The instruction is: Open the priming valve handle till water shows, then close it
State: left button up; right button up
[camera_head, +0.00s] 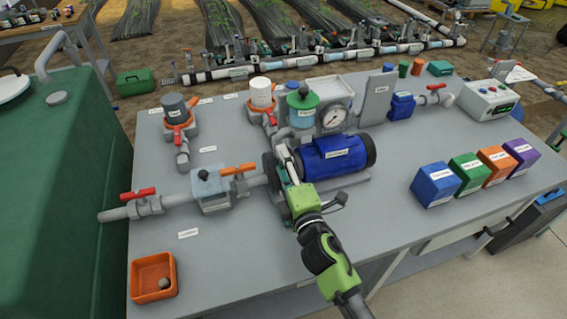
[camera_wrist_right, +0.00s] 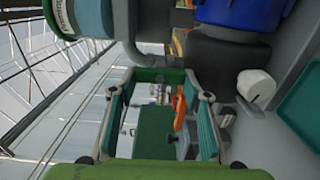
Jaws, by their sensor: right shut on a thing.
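My right gripper (camera_head: 284,158) reaches in from the front, with its fingertips at the top of the pump, just left of the blue motor (camera_head: 335,156). In the right wrist view its two fingers (camera_wrist_right: 162,78) stand apart, with a green bar across between their tips. The gripper is shut on this, which I take to be the priming valve handle. In the head view the fingers and hand hide the handle, so its angle cannot be told. The clear strainer pot with a green lid (camera_head: 302,104) stands just behind. I cannot see water at the valve. My left gripper is out of view.
A grey pipe with a red-handled valve (camera_head: 139,194) and an orange-handled valve (camera_head: 238,170) runs left of the pump. An orange tray (camera_head: 137,289) is at front left. Colored boxes (camera_head: 435,184) stand at right. The front middle of the bench is clear.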

dwell(0.5)
jog(key=o, duration=1.1)
